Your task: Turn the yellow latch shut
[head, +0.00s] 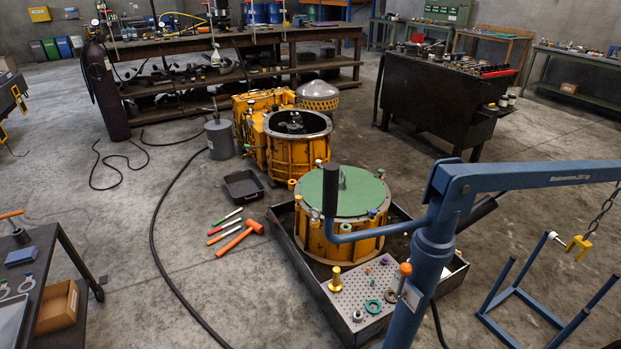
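A yellow ribbed drum (310,236) with a green round lid (360,190) stands in a dark tray in the middle right. Several small coloured pieces sit around the lid's rim. Neither of my grippers is in view.
A blue crane (433,255) stands in front of the drum on the right, its yellow hook (579,247) hanging from a chain. A perforated plate (359,297) holds small parts. An orange mallet (240,238) lies on the floor. Open floor lies to the left, crossed by a hose.

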